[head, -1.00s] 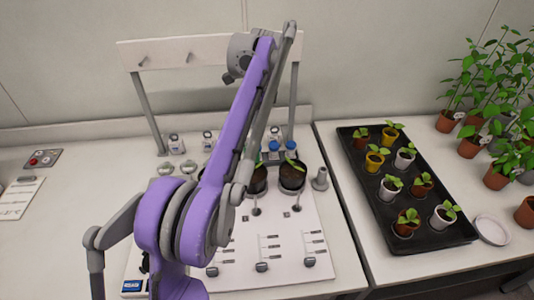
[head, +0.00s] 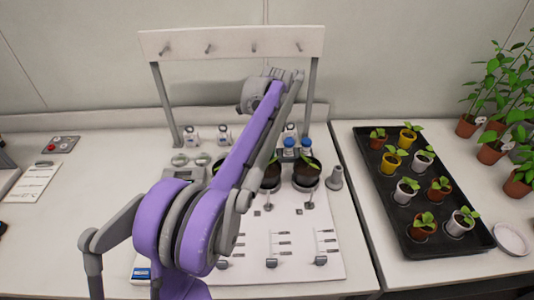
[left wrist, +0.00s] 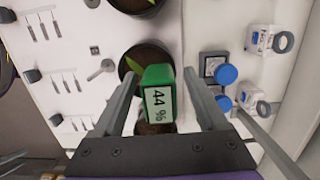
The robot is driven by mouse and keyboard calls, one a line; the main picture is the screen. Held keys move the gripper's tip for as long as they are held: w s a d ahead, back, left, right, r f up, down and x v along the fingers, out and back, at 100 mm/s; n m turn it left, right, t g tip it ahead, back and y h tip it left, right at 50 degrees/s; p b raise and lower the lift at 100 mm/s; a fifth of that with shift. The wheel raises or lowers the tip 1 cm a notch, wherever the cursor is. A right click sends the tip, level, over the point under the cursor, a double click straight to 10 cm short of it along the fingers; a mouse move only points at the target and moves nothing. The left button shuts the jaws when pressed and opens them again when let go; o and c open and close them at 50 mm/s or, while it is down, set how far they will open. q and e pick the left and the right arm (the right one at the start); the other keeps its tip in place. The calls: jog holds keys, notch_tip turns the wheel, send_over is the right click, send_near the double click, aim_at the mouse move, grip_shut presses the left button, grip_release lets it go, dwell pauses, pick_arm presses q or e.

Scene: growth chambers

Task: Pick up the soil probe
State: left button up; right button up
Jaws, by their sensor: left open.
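The soil probe (left wrist: 158,92) shows in the left wrist view as a green block with a pale display reading 44 %. My left gripper (left wrist: 161,76) is open, with one finger on each side of the probe; I see a gap at both sides. The probe's lower end is hidden, so I cannot tell how deep it stands in a pot. Dark soil shows just below it (left wrist: 154,128). In the head view my purple left arm covers the probe and the gripper. My right gripper is in neither view.
Dark pots with seedlings (head: 306,173) stand on a white board (head: 290,222). Blue-capped bottles (head: 289,148) are close behind. A white peg rack (head: 235,42) rises at the back. A black tray (head: 470,246) of several potted seedlings lies on the right bench.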

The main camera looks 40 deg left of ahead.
pick_arm(q)
grip_shut()
jog(key=shift+r, duration=0.15)
dwell(0.4)
